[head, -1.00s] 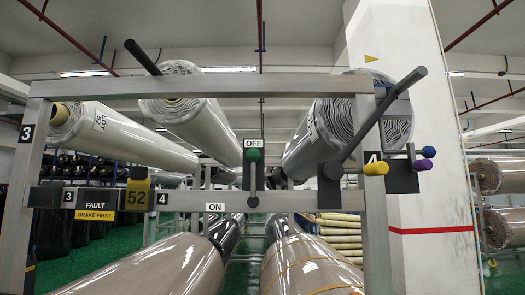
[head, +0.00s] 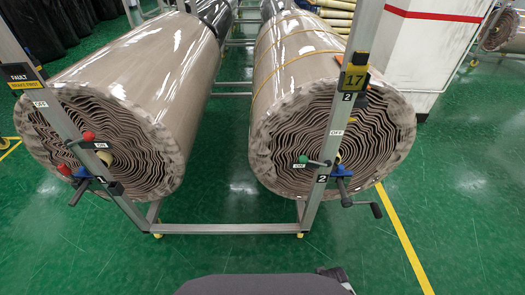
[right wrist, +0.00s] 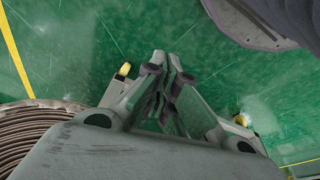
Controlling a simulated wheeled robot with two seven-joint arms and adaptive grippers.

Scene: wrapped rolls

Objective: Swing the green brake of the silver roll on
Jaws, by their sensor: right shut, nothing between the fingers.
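No silver roll shows in the head view now; two brown rolls in clear wrap fill it, a left roll (head: 150,70) and a right roll (head: 300,60). A green-knobbed lever (head: 303,159) sits on the right post, in front of the right roll's end. Its knob points left from the post. My right gripper (right wrist: 165,75) is shut and empty in the right wrist view, over green floor, apart from any lever. My left gripper is not in view.
Metal posts and a low crossbar (head: 228,228) stand before the rolls. A dark crank (head: 360,205) juts out at the right. A roll end (right wrist: 40,135) is near my right gripper. Green floor in front is clear.

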